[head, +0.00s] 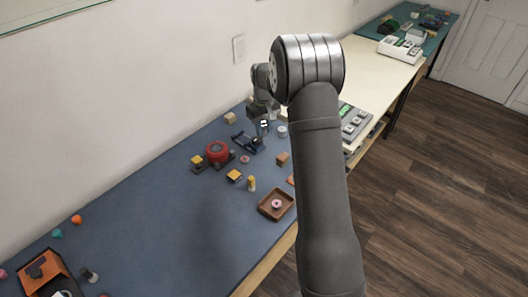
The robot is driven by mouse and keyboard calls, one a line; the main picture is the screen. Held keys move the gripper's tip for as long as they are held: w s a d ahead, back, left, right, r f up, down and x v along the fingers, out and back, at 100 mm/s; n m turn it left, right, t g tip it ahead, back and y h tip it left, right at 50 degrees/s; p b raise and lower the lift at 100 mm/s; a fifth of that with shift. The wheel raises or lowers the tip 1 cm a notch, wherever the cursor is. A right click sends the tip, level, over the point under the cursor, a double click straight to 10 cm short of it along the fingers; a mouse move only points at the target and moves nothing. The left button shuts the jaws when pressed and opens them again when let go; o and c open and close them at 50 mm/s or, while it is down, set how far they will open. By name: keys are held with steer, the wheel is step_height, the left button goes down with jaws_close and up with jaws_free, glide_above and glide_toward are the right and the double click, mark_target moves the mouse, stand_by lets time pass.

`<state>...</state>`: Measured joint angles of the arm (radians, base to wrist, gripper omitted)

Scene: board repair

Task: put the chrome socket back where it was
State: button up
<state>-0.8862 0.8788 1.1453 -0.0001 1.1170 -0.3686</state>
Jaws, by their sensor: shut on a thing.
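My gripper (262,118) is small and far off in the head view, over the back part of the blue mat (140,215). It is shut on a small shiny grey thing that looks like the chrome socket (264,127). The fingers partly hide it, and its outline is too small to make out. Whether it touches the mat cannot be told. A dark blue holder (246,142) is just to the left of and below the gripper. A pale round piece (282,131) is close by on the right.
A grey-and-white device (357,121) is behind my arm. The mat's middle left is clear.

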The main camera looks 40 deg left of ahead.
steer(key=w+d, duration=0.6)
steer(key=d, duration=0.5)
glide_above(268, 154)
step_height(268, 154, down, 8)
steer(key=shift+w+r, duration=0.1)
steer(key=shift+r, duration=0.1)
steer(key=shift+a+f, duration=0.15)
steer(key=shift+f, duration=1.9)
steer(key=shift+f, duration=0.15)
steer(key=o, duration=1)
steer(key=shift+o, duration=0.2)
step_height(268, 154, up, 12)
